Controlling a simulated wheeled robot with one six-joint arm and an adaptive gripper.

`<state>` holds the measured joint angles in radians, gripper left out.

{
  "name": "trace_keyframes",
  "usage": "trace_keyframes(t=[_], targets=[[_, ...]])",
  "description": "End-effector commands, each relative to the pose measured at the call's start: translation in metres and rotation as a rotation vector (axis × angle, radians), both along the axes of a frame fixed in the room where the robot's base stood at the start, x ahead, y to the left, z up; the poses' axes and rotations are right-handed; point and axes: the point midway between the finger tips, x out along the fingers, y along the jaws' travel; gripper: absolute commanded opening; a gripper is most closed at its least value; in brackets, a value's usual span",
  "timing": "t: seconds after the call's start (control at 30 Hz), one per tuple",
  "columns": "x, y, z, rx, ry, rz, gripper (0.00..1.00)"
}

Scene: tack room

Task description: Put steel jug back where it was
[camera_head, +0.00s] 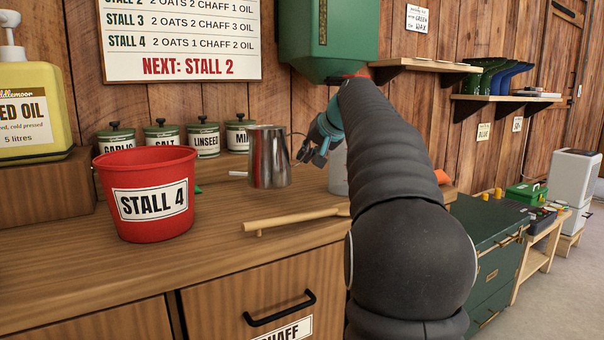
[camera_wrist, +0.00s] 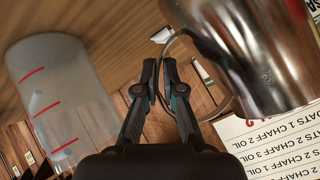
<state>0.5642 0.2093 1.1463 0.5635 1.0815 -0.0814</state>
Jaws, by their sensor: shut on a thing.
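The steel jug (camera_head: 268,160) is upright near the back of the wooden counter, right of the red bucket. I cannot tell clearly whether its base touches the counter. My gripper (camera_head: 310,152) is at its right side, shut on the thin handle. In the wrist view the jug (camera_wrist: 255,50) fills the upper right, and its handle loops toward my fingertips (camera_wrist: 159,78). The fingers are close together. Part of the handle is hidden by the fingers.
A red STALL 4 bucket (camera_head: 150,220) stands left of the jug. Lidded canisters (camera_head: 203,138) line the wall behind. A clear measuring jug (camera_wrist: 60,100) with red marks stands beside my gripper. A wooden tool (camera_head: 290,220) lies in front. A green hopper (camera_head: 328,45) hangs above.

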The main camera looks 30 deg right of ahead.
Motion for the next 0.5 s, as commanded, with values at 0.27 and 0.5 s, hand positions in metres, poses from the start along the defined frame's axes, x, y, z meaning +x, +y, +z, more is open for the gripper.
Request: trace_keyframes(t=[0.27, 0.5], targets=[[0.008, 0.006, -0.02, 0.002, 0.001, -0.001, 0.0], [0.008, 0.006, -0.045, 0.0, -0.002, 0.0, 0.0]])
